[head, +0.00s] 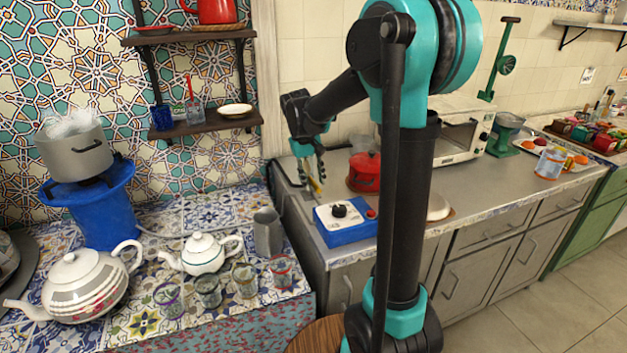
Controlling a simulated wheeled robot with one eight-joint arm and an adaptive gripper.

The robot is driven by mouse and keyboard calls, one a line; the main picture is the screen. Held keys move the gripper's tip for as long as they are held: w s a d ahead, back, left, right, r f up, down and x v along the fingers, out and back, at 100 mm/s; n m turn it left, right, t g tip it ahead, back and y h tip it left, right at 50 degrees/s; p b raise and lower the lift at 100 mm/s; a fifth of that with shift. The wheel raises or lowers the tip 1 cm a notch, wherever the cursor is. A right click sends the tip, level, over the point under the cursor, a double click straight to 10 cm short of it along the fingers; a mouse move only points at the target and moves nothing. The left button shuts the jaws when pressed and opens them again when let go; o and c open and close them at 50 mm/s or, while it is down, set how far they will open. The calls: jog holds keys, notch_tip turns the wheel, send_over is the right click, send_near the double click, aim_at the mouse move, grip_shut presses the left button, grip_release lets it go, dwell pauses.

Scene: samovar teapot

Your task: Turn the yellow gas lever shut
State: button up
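The yellow gas lever (315,186) is a small yellow piece at the back left of the grey counter, just behind the blue box with a black knob (345,222). My gripper (312,175) reaches down over it from above, with its two dark fingers apart. The lever shows at the level of the fingertips, between or just below them. I cannot tell whether a finger touches it. The lever's base and its exact angle are too small and partly hidden to make out.
A red pot (365,171) stands close to the right of my gripper. A grey jug (268,232) stands to the left on the lower tiled ledge, near a white teapot (203,254) and several glasses. A wooden shelf (205,124) hangs on the wall at upper left.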

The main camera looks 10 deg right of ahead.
jog(key=shift+f, duration=0.15)
jog(key=shift+c, duration=0.5)
grip_shut()
jog(key=shift+d, duration=0.1)
jog(key=n, duration=0.1)
jog(key=d+n, duration=0.1)
jog(key=n, duration=0.1)
jog(key=shift+w+d+n+t, duration=0.1)
jog(key=shift+w+n+t, duration=0.05)
jog(key=shift+n+t, duration=0.15)
jog(key=n, duration=0.2)
jog(key=d+n, duration=0.1)
jog(key=shift+w+n+t+y, duration=0.3)
jog(key=n, duration=0.1)
jog(key=w+n, duration=0.1)
jog(key=n, duration=0.1)
jog(key=d+n+y, duration=0.1)
jog(key=n, duration=0.1)
jog(key=shift+w+d+t, duration=0.1)
jog(key=shift+w+t, duration=0.2)
jog(key=shift+w, duration=0.05)
jog(key=n, duration=0.2)
jog(key=w+n, duration=0.1)
jog(key=n, duration=0.1)
jog(key=n+y, duration=0.1)
jog(key=shift+w+d+n, duration=0.15)
jog(key=shift+w+n, duration=0.25)
